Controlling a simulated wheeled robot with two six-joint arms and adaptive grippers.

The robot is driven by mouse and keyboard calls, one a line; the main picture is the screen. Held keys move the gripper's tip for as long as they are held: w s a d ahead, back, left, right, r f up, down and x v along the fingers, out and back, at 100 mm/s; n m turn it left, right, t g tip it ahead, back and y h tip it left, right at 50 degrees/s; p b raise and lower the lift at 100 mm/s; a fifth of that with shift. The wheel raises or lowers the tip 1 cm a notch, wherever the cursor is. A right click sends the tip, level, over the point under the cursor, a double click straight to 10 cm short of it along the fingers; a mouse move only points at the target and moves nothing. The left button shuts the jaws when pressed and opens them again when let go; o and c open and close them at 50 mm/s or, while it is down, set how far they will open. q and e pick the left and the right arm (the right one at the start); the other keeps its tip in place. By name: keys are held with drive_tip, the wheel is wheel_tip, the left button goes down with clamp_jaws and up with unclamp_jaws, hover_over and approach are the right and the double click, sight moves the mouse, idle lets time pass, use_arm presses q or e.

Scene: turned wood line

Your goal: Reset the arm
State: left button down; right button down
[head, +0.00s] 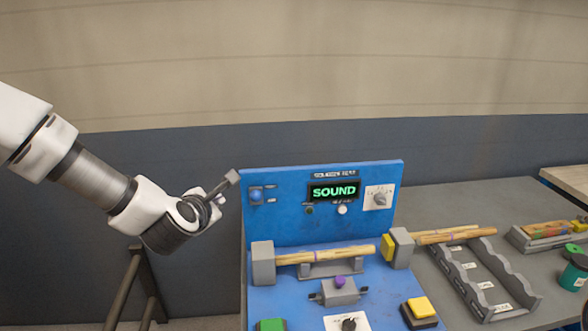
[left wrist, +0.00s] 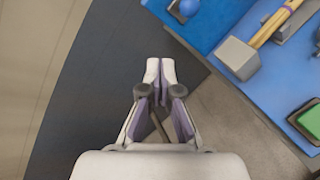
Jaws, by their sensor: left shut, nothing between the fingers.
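My left arm comes in from the left in the head view. Its gripper (head: 231,180) is raised in front of the dark wall, just left of the blue test panel (head: 290,215). In the left wrist view the gripper's fingertips (left wrist: 160,68) are together with nothing between them. The gripper appears apart from the panel and its parts. My right gripper is not in view.
The lit display (head: 334,191) reads "SOUND". A wooden piece (head: 325,256) lies across the blue station between a grey block (head: 263,263) and a yellow pad (head: 387,247). A grey notched rack (head: 480,282) stands right. Left of the panel is free room above a dark stand (head: 135,285).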

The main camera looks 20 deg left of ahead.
use_arm(q)
drive_tip(key=s+d+f+m+g+h, duration=0.15)
drive_tip(key=s+f, duration=0.25)
drive_tip(key=f, duration=0.6)
drive_tip(key=s+d+f+m+g, duration=0.3)
drive_tip(key=f, duration=0.7)
drive_tip(key=s+d+f+m+g, duration=0.2)
drive_tip(key=s+f+m+g, duration=0.15)
drive_tip(key=f, duration=0.65)
drive_tip(key=s+d+f+m+g+h, duration=0.1)
drive_tip(key=s+d+f+m, duration=0.2)
drive_tip(key=s+m, duration=0.3)
drive_tip(key=s+d+f+m+g+h, duration=0.1)
drive_tip(key=s+d+f+m+g, duration=0.1)
drive_tip(key=s+f+m, duration=0.2)
drive_tip(key=s+d+f+m+g+h+b, duration=0.1)
drive_tip(key=s+d+f+m, duration=0.2)
drive_tip(key=s+m, duration=0.5)
drive_tip(key=f+m, duration=0.1)
drive_tip(key=m, duration=0.2)
drive_tip(key=shift+s+d+m+g, duration=0.3)
drive_tip(key=shift+s, duration=0.05)
